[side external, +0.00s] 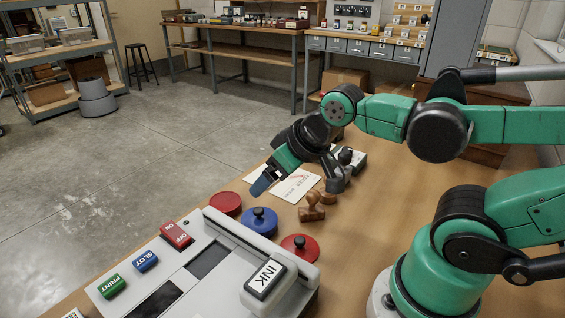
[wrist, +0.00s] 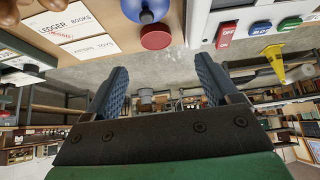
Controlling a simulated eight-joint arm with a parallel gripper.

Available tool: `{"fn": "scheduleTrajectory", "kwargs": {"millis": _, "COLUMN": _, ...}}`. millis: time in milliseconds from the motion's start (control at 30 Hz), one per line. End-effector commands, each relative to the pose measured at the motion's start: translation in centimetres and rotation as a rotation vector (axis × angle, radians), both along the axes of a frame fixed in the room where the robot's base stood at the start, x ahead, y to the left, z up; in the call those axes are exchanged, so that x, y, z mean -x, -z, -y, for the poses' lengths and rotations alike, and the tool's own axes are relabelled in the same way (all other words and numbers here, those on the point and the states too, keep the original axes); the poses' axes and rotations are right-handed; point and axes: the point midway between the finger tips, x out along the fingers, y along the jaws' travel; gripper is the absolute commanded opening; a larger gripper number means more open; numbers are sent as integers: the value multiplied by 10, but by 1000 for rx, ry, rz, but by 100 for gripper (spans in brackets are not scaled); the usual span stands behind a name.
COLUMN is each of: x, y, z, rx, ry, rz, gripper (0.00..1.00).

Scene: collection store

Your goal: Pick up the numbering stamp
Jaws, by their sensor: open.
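My gripper (side external: 265,183) is open and empty, held above the table near the loose cards. Its two blue ridged fingers stand wide apart in the wrist view (wrist: 161,66), with only floor and distant furniture between them. A grey metal device with a dark top, apparently the numbering stamp (side external: 338,181), stands on the table right of my gripper, partly behind my wrist; I cannot be sure of its outline. A wooden-handled stamp (side external: 312,208) stands in front of it. I cannot make out the numbering stamp in the wrist view.
White printed cards (side external: 295,187) lie under my wrist. A red disc (side external: 227,203), a blue knobbed disc (side external: 260,220) and a red knobbed disc (side external: 300,247) stand behind a grey machine (side external: 195,285) with buttons. A grey block with a black knob (side external: 352,158) stands farther back. Wood shows bare at right.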

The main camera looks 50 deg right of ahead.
Motion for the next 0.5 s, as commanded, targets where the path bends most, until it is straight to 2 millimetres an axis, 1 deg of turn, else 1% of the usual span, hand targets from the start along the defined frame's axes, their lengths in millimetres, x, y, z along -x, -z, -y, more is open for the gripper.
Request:
{"fn": "scheduleTrajectory", "kwargs": {"millis": 267, "x": 0, "y": 0, "z": 0, "rx": -2, "ry": 5, "rz": -1, "gripper": 84}}
{"fn": "scheduleTrajectory", "kwargs": {"millis": 333, "x": -2, "y": -1, "z": 5, "rx": -20, "ry": 46, "rz": -12, "gripper": 84}}
{"fn": "scheduleTrajectory", "kwargs": {"millis": 367, "x": -3, "y": -1, "z": 8, "rx": -37, "ry": 82, "rz": -20, "gripper": 84}}
{"fn": "scheduleTrajectory", "kwargs": {"millis": 433, "x": -7, "y": -2, "z": 21, "rx": -97, "ry": 220, "rz": -53, "gripper": 84}}
{"fn": "scheduleTrajectory", "kwargs": {"millis": 467, "x": -10, "y": -3, "z": 29, "rx": -132, "ry": 303, "rz": -71, "gripper": 84}}
{"fn": "scheduleTrajectory", "kwargs": {"millis": 500, "x": -13, "y": -3, "z": 42, "rx": -186, "ry": 432, "rz": -97, "gripper": 84}}
